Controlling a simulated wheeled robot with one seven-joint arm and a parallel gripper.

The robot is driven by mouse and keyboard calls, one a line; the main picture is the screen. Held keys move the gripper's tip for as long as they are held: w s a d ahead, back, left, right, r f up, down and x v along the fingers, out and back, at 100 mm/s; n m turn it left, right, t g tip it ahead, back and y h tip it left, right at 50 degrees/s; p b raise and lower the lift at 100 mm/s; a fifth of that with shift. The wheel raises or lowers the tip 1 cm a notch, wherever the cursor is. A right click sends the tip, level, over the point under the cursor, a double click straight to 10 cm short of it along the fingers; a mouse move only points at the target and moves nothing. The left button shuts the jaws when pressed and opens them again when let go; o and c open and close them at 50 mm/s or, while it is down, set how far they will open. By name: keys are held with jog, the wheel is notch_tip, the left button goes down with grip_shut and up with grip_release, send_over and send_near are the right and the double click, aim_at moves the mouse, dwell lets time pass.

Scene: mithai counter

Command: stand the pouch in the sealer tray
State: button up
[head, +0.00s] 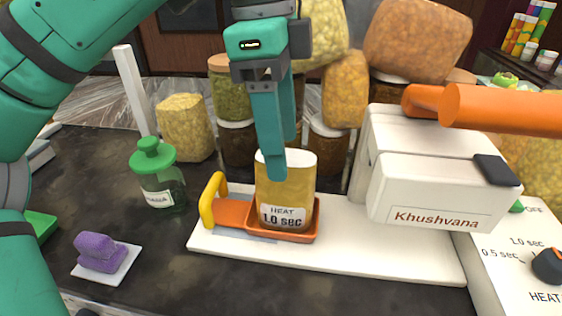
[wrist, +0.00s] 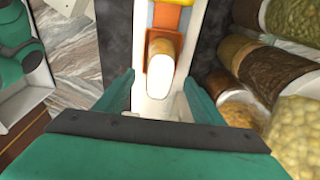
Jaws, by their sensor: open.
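A golden-yellow pouch (head: 297,187) with a white top and a label reading "HEAT 1.0 sec" stands upright in the orange sealer tray (head: 231,213). The tray lies on the sealer's white base (head: 370,245) and has a yellow handle (head: 212,200). In the wrist view the pouch's pale top (wrist: 160,75) shows inside the tray (wrist: 160,38). My gripper (head: 277,160) is open, with its teal fingers at the pouch's upper part. In the wrist view its fingers (wrist: 158,95) are spread on either side, with gaps to the pouch.
The white sealer head (head: 440,190) with its orange lever (head: 500,108) is at the right. A green bottle (head: 160,180) and a purple sponge (head: 99,252) stand at the left. Jars and bags (head: 345,90) crowd behind the pouch.

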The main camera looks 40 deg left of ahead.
jog(key=shift+s+a+r, duration=0.15)
jog(key=shift+a+r, duration=0.05)
jog(key=shift+r, duration=0.7)
jog(key=shift+s+a+r, duration=0.1)
jog(key=shift+a+r, duration=0.05)
jog(key=shift+r, duration=0.7)
jog(key=shift+w, duration=0.1)
